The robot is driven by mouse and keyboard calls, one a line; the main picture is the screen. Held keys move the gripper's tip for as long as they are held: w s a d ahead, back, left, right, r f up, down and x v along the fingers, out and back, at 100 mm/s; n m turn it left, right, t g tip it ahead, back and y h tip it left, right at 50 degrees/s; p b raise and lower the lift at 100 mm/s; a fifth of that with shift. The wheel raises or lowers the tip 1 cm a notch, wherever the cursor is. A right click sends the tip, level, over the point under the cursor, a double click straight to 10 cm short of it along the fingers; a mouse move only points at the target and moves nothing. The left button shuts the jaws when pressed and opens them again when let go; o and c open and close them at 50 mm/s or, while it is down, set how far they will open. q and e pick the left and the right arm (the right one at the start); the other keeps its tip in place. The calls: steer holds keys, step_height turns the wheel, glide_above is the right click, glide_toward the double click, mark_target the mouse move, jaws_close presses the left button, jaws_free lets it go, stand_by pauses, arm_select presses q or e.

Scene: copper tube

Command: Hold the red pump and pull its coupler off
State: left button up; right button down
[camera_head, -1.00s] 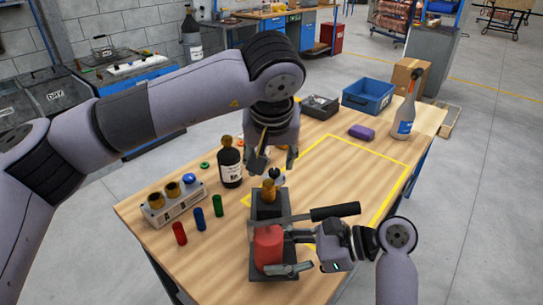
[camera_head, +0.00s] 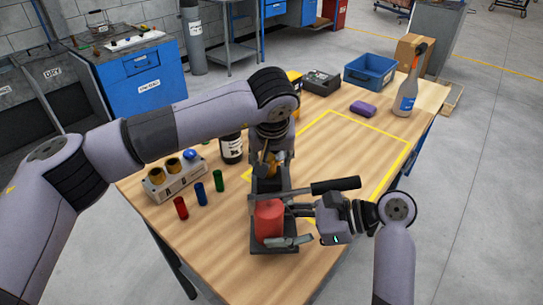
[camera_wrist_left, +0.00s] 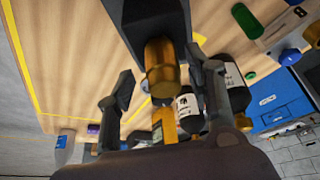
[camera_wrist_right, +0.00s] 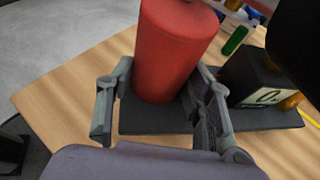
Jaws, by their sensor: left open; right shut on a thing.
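The red pump (camera_head: 268,222) stands upright on a dark base plate with a dark block behind it, and a black-handled lever (camera_head: 335,186) reaches right. My right gripper (camera_head: 287,212) is shut on the red cylinder low on its side; in the right wrist view its fingers flank the red body (camera_wrist_right: 170,50). The brass coupler (camera_wrist_left: 163,70) sticks out of the dark block (camera_wrist_left: 148,18) in the left wrist view. My left gripper (camera_wrist_left: 162,78) is open, with one finger on each side of the coupler and a gap visible on the left. In the head view the left hand partly hides the coupler.
A grey holder (camera_head: 173,178) with brass pieces and a blue cap stands left on the bench. Red, blue and green cylinders stand before it, and a dark bottle (camera_head: 231,148) is behind. A blue crate (camera_head: 370,72), spray bottle (camera_head: 406,90) and purple block (camera_head: 362,108) are farther back.

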arm_select(q)
steer(key=shift+c, duration=0.5)
steer(key=shift+d, duration=0.1)
jaws_close()
steer(key=shift+r, duration=0.25)
steer(key=shift+r, duration=0.9)
steer(key=shift+w+r, duration=0.1)
